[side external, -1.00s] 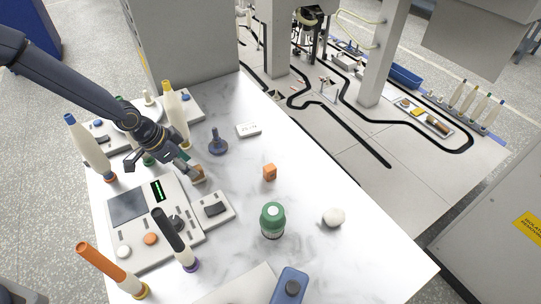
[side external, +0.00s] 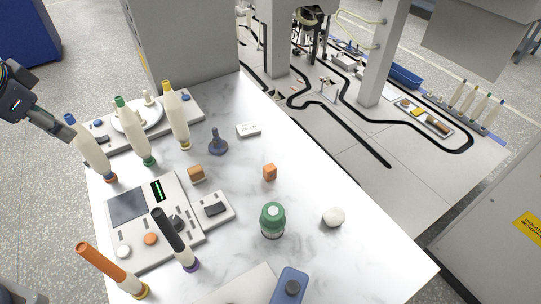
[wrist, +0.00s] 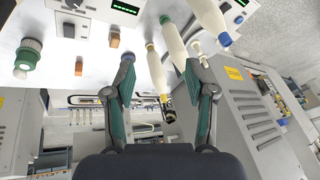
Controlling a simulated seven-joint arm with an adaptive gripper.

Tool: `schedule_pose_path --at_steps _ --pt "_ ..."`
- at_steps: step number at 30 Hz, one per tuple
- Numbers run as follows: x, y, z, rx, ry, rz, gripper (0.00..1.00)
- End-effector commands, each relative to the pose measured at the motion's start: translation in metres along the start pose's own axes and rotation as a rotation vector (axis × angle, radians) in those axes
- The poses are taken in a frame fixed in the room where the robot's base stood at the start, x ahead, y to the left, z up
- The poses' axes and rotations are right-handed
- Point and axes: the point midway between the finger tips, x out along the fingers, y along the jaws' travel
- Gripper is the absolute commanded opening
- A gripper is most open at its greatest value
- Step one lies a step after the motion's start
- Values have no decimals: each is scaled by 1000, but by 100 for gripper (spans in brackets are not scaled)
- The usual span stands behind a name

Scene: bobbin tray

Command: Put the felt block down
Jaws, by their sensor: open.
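A small tan block (side external: 197,174), which I take to be the felt block, rests on the white marbled table (side external: 320,250), just behind the grey switch box. It also shows in the wrist view (wrist: 114,40). My gripper (side external: 66,137) is at the far left, up and away from the block, beside the blue-tipped bobbin. In the wrist view my gripper (wrist: 160,72) has its two fingers wide apart with nothing held between them.
Tall bobbins, blue (side external: 92,150), green (side external: 135,130) and yellow (side external: 177,115), stand between my gripper and the block. An orange block (side external: 269,172), a green-capped jar (side external: 272,220), a white ball (side external: 333,217) and a control panel (side external: 135,235) are nearby. Table room is clear at right.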

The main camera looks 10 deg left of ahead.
Motion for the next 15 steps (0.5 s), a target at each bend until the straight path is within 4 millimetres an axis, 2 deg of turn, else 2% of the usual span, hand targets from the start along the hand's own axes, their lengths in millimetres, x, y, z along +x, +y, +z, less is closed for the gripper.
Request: schedule_pose_path --at_steps 1,3,6,10,15 --pt "-21 -1 14 -61 30 -5 55" --pt "-41 0 34 -147 54 9 55" --pt "-59 5 57 -239 84 45 55" --pt "-69 10 74 -302 106 84 55" --pt "-72 12 78 -321 110 97 55"
